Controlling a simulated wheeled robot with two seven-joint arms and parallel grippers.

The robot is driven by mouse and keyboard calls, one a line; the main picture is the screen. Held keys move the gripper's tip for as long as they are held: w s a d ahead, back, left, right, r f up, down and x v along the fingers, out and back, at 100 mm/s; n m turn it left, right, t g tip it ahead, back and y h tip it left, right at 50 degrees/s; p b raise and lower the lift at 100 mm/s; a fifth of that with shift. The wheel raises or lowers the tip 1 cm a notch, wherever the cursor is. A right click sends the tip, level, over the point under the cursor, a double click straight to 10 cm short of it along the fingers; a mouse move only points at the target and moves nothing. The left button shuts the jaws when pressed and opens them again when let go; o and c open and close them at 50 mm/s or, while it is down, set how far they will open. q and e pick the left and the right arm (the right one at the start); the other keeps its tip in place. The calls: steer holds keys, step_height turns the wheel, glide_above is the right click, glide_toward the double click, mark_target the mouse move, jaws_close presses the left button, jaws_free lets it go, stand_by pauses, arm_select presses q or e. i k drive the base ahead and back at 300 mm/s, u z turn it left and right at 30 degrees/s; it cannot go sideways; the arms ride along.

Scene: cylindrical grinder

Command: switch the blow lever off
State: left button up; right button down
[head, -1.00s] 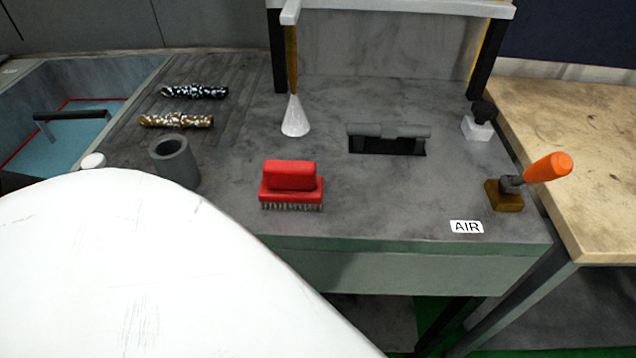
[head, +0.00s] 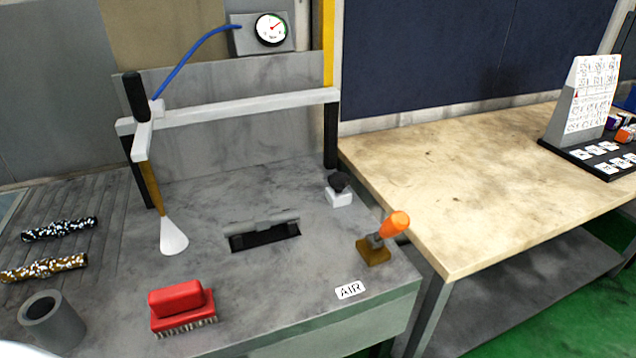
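The lever with the orange handle (head: 394,223) stands on a brown base block (head: 373,251) at the right front of the grey bench top, behind the AIR label (head: 350,290). Its handle tilts up and to the right, out over the bench's right edge. Nothing touches it. Neither of my grippers shows in the head view.
A red brush (head: 181,304), a grey cup (head: 52,320) and two speckled bars (head: 60,228) lie to the left. A nozzle (head: 173,236) hangs from a frame. A black knob (head: 340,182) and a pressure gauge (head: 271,29) stand behind. A wooden table (head: 470,190) adjoins at right.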

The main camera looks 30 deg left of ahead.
mark_target(399, 221)
steer(key=u, duration=0.55)
steer(key=k, duration=1.35)
steer(key=i, duration=0.6)
steer(key=z, duration=0.9)
steer(key=i, duration=0.25)
steer(key=z, duration=0.2)
